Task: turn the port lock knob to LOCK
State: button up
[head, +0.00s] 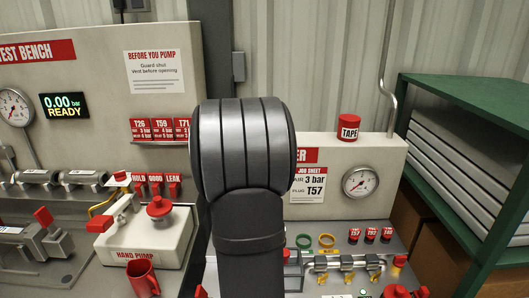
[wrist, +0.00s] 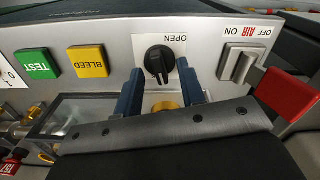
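A black round knob (wrist: 160,62) with a raised grip bar sits on a grey panel in the wrist view, by an upside-down OPEN label (wrist: 160,40). I take it as the port lock knob; no LOCK label is visible. Its bar points roughly up and down in the picture. My gripper (wrist: 160,80) is open, its two blue fingers on either side of the knob's lower part, with gaps visible; I cannot tell whether they reach its depth. In the head view, my arm hides the knob and gripper.
A green TEST button (wrist: 37,64) and yellow BLEED button (wrist: 88,61) are left of the knob. An AIR switch (wrist: 238,66) and red handle (wrist: 287,95) are right. A brass round part (wrist: 166,106) shows between my fingers. A gauge (head: 360,182) stands right of my arm.

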jog(key=shift+r, duration=2.8)
jog(key=shift+r, duration=2.5)
dwell(0.7)
jog(key=shift+f, duration=6.25)
jog(key=c, duration=0.3)
